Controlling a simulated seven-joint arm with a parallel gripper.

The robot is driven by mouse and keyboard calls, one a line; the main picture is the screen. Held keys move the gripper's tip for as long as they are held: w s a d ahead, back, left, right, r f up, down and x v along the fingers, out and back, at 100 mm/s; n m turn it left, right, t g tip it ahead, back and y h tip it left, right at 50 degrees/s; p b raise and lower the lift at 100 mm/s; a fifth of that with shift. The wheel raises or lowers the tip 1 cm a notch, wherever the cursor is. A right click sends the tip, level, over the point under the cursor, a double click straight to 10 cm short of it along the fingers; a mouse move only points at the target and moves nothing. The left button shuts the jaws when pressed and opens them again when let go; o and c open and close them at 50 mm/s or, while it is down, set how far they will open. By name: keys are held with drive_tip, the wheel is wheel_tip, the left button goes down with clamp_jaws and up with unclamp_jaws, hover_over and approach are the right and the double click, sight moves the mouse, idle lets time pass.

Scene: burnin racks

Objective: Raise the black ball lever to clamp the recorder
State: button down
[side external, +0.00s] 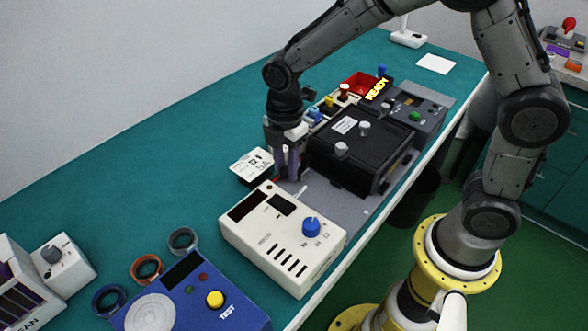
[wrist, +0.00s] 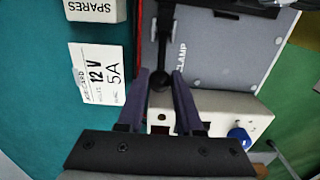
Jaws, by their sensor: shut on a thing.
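The black ball lever shows in the wrist view as a dark shaft ending in a black ball (wrist: 160,79), beside a grey plate (wrist: 217,58) marked CLAMP. My gripper (wrist: 160,82) is shut on the ball, with one purple-grey finger on each side. In the side view my gripper (side external: 287,165) points down at the left end of a black box (side external: 365,150) with silver knobs; the ball is hidden there by the fingers. A cream unit (side external: 280,240) with a blue knob stands just in front of the gripper. I cannot tell which unit is the recorder.
A card reading 12 V 5A (wrist: 100,72) lies left of the lever, near a SPARES box (wrist: 95,10). A blue TEST unit (side external: 195,300) and several coloured rings stand at the near left. A lit READY sign (side external: 377,88) is behind the black box.

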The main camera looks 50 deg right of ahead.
sight(303, 166)
drive_tip(key=shift+d+r, duration=0.4)
drive_tip(key=shift+d, duration=0.25)
drive_tip(key=shift+d+r, duration=0.4)
drive_tip(key=shift+d, duration=0.2)
drive_tip(key=shift+d+r, duration=0.15)
drive_tip(key=shift+d, duration=0.6)
drive_tip(key=shift+d+r, duration=0.1)
drive_tip(key=shift+d, duration=0.2)
drive_tip(key=shift+d, duration=0.1)
drive_tip(key=shift+d, duration=0.4)
drive_tip(key=c, duration=0.8)
unclamp_jaws()
drive_tip(key=shift+o, duration=0.2)
